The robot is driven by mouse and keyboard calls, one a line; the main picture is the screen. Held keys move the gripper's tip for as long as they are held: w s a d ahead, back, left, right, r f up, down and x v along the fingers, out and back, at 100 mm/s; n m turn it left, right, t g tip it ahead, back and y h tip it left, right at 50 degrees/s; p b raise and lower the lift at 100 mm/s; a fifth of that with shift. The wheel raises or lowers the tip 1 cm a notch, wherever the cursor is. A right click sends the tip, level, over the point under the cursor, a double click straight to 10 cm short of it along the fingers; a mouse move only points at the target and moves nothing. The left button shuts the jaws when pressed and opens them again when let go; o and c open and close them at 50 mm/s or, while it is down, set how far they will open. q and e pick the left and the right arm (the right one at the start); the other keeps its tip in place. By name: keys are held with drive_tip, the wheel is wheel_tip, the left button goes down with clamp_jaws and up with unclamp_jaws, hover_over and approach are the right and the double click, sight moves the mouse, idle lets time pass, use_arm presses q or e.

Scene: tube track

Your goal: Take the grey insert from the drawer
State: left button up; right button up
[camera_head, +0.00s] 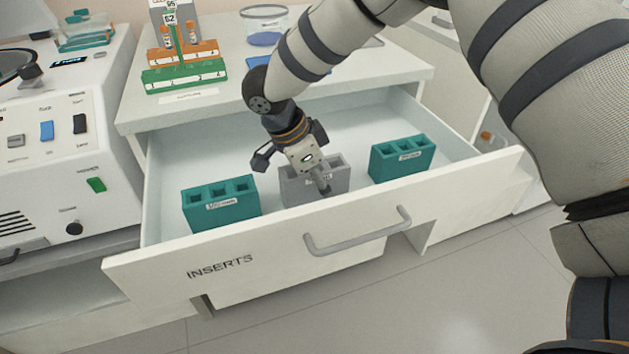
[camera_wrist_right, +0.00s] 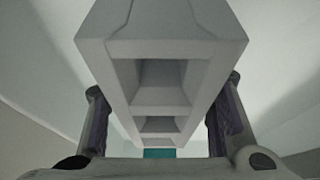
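The grey insert (camera_head: 298,190) stands upright in the open drawer (camera_head: 350,228), between two teal inserts. My right gripper (camera_head: 305,172) reaches down over it from above and hides part of its top and label. In the right wrist view the grey insert (camera_wrist_right: 160,48) fills the middle, its row of square holes facing the camera. The right fingers (camera_wrist_right: 163,118) stand one on each side of it. They look spread, with narrow gaps at the insert's sides; the fingertips' contact is not clear. My left gripper is not in view.
One teal insert (camera_head: 222,206) stands left of the grey one and another (camera_head: 402,158) stands right. The drawer front has a handle (camera_head: 358,236). A green rack (camera_head: 184,77) and an orange rack (camera_head: 183,52) stand on the counter. A white machine (camera_head: 65,130) stands at left.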

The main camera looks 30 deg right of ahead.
sight(321, 166)
drive_tip(key=c, duration=0.6)
drive_tip(key=shift+r, duration=0.15)
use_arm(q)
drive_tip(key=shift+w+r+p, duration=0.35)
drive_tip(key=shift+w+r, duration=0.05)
use_arm(e)
wheel_tip(321, 166, up, 10)
drive_tip(key=shift+f, duration=0.15)
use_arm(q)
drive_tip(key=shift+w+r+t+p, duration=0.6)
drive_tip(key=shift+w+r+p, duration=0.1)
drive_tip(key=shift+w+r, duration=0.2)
use_arm(e)
wheel_tip(321, 166, up, 5)
